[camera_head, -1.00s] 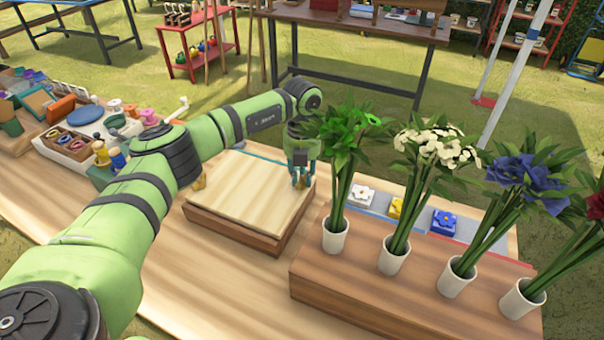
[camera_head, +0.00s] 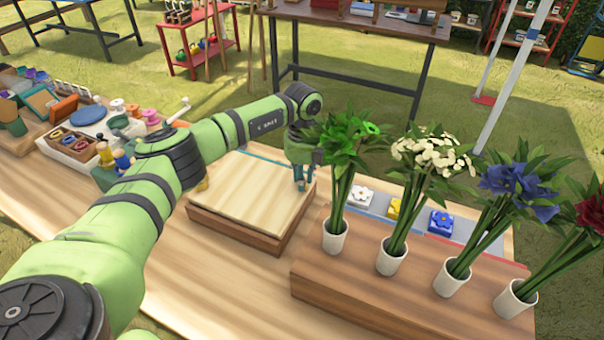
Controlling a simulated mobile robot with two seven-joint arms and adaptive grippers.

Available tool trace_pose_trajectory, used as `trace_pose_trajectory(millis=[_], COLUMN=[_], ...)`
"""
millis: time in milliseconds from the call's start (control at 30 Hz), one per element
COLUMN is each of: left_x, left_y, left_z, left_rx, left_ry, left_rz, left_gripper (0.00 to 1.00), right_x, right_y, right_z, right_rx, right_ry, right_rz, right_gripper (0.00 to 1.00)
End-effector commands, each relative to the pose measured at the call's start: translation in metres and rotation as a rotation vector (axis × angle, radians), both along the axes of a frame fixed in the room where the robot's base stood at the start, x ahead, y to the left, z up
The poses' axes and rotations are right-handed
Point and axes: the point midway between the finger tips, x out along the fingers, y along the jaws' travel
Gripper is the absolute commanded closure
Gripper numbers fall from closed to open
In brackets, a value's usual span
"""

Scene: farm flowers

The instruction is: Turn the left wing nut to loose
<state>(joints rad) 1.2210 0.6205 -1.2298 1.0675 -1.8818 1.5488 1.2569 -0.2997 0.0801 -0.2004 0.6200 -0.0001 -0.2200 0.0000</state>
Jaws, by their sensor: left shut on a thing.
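A wooden flower press (camera_head: 245,200) with a pale top board lies on the table. My left gripper (camera_head: 303,186) points down at the press's right edge. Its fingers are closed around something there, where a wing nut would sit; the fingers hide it. A small brass-coloured piece (camera_head: 203,184), seemingly the other wing nut, shows at the press's left edge, partly behind my left arm. How tight either nut is cannot be seen. My right gripper is not in view.
A wooden stand with white cups (camera_head: 335,238) of green, white, blue and red flowers stands close on the right. Small flower blocks (camera_head: 360,195) lie on a grey tray behind it. A white tray of spools (camera_head: 85,150) is at the left. The table front is clear.

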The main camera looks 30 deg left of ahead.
Motion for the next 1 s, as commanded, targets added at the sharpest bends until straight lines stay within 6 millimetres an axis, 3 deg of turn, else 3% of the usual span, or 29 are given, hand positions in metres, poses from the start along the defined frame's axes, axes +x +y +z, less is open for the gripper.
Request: trace_pose_trajectory(millis=[600,1000], left_x=[-0.001,0.000], left_y=[-0.004,-0.004], left_z=[0.000,-0.001], left_rx=[-0.005,-0.006], left_ry=[0.004,0.003], left_rz=[0.551,0.750], left_gripper=[1.00,1.00], right_x=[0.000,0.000], right_y=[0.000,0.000], right_z=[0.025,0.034], right_rx=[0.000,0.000], right_ry=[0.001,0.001], right_rz=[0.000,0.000], right_gripper=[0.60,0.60])
